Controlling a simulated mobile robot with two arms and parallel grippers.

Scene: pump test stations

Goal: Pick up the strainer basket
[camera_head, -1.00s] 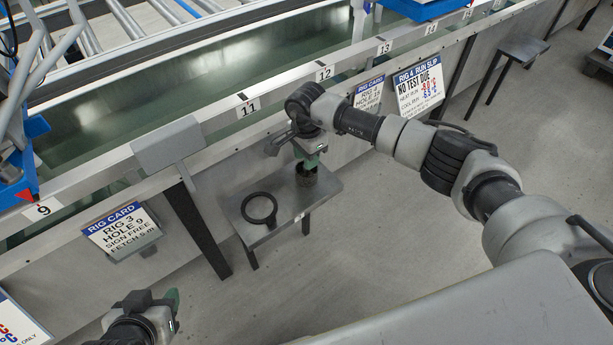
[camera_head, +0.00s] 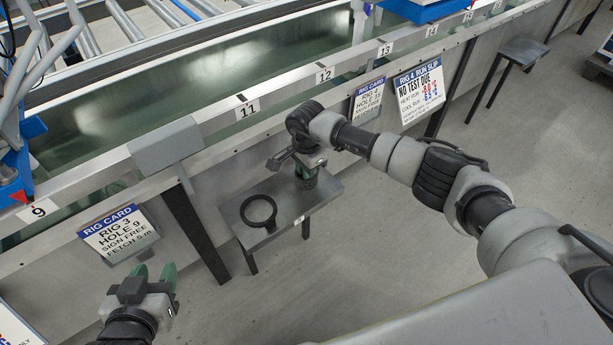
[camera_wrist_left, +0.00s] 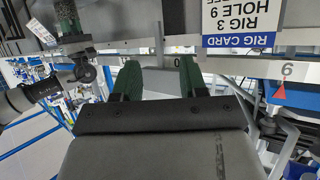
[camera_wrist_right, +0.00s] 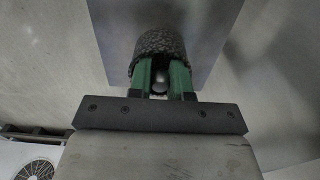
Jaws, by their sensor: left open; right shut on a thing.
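The strainer basket (camera_head: 306,183) is a small dark, rough-walled cylinder at the back right of a small grey stand (camera_head: 293,218). It appears upright and on the stand top. My right gripper (camera_head: 307,171) points down at it and is shut on it. In the right wrist view, the green fingers (camera_wrist_right: 160,78) lie within the outline of the basket (camera_wrist_right: 160,44); its lower part is hidden. My left gripper (camera_head: 153,277) is open and empty at the lower left, well away from the stand; its spread green fingers also show in the left wrist view (camera_wrist_left: 157,75).
A black ring (camera_head: 258,226) with a tab lies on the stand, left of the basket. The long bench rail (camera_head: 290,92) with numbered holes runs behind. Rig cards (camera_head: 119,233) hang along its front. Another small stand (camera_head: 515,48) is at upper right. The floor in front is clear.

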